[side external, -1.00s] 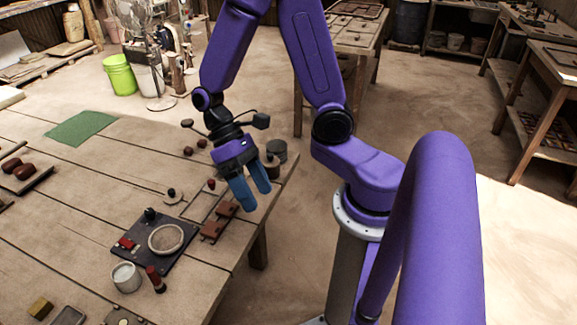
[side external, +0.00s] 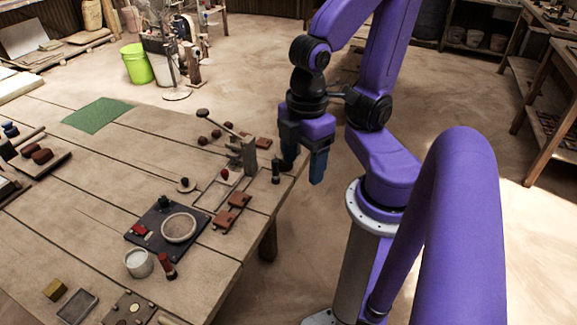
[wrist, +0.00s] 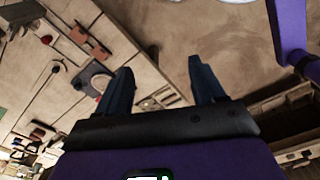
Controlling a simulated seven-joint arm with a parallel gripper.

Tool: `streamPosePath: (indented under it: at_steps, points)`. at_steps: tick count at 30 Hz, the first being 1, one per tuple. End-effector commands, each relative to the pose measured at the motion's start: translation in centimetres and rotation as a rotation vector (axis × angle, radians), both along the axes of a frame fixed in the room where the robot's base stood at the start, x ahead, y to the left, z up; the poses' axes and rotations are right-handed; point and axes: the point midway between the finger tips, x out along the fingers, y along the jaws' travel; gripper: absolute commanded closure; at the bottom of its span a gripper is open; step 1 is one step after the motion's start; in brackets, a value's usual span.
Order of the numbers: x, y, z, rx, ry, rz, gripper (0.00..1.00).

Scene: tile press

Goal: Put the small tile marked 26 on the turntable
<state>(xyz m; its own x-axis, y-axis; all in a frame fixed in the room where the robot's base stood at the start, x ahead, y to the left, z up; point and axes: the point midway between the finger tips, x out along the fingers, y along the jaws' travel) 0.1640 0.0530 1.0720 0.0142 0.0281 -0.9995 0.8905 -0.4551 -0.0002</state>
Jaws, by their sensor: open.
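Two reddish-brown tiles, one (side external: 239,200) and another (side external: 224,219), lie near the table's right edge in the side view; two brown pieces also show in the wrist view (wrist: 78,35). No number can be read, so I cannot tell which is 26. A pale round disc (side external: 179,228) on a dark square board (side external: 139,226) may be the turntable; I cannot be sure. My gripper (side external: 303,170) is open and empty, fingers down, at the table's right edge, beyond the tiles. Its two fingers also show apart in the wrist view (wrist: 160,72).
A grey upright press (side external: 243,157) with a long lever stands beside my gripper. A red-topped cylinder (side external: 167,266) and pale cup (side external: 138,263) stand by the board. A green mat (side external: 97,115) lies at the back left. The table's middle left is mostly clear.

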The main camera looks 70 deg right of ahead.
Motion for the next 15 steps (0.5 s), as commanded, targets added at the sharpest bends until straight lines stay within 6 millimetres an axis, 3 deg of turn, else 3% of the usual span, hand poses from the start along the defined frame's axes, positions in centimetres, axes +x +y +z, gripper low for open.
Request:
streamPosePath:
  at_steps: [15]
  points:
    - [0.69, 0.16, -0.18, -0.002, 0.003, -0.049, 0.32]
